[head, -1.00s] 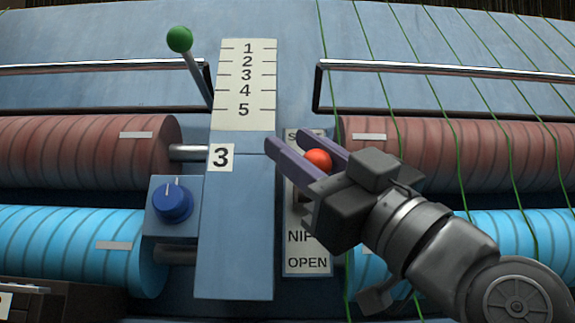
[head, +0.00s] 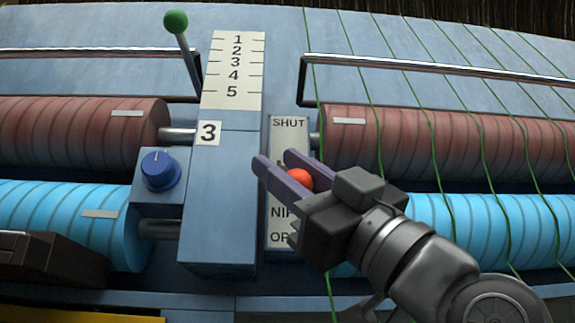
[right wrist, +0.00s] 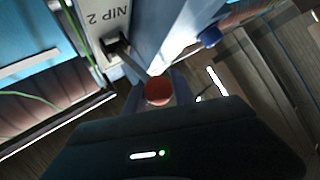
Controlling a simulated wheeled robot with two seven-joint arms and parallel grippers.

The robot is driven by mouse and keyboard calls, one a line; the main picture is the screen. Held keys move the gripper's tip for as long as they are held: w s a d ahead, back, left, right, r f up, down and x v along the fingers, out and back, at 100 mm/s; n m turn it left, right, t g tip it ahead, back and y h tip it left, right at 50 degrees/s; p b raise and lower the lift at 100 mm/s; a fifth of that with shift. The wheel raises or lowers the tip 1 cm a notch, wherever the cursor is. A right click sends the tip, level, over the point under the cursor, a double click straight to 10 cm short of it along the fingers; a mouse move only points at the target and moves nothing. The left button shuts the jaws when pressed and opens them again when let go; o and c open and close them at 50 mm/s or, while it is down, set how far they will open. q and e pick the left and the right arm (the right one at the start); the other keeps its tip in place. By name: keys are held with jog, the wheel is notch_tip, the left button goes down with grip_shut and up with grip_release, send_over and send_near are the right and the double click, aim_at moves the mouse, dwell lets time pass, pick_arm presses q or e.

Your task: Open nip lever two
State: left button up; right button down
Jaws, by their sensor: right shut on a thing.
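The nip lever has a red ball knob (head: 299,180), which also shows in the right wrist view (right wrist: 158,91). Its thin stem comes out of a dark slot (right wrist: 116,45) in a pale plate marked NIP 2 in the right wrist view. In the head view this plate (head: 288,140) reads SHUT at the top; the lower word is partly covered by my gripper. My right gripper (head: 279,170) is shut on the red knob, one finger on either side. The knob stands about midway down the plate.
A blue post with a 1 to 5 scale (head: 234,75) and a 3 label stands left of the plate. A green-knobbed lever (head: 176,22) and a blue dial (head: 160,171) are nearby. Red rollers (head: 400,135), blue rollers (head: 60,220), metal rails and green strands surround them.

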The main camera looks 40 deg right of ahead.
jog(key=shift+w+a+f, duration=0.2)
jog(key=shift+a, duration=0.2)
jog(key=c, duration=1.4)
grip_release()
jog(key=shift+c, duration=0.2)
jog(key=o, duration=0.4)
jog(key=shift+s+a+r, duration=0.1)
jog(key=shift+a, duration=0.05)
jog(key=shift+s, duration=0.15)
jog(key=b+v, duration=0.2)
jog(key=v, duration=0.5)
jog(key=shift+s+d+b, duration=0.2)
jog(key=shift+b, duration=0.15)
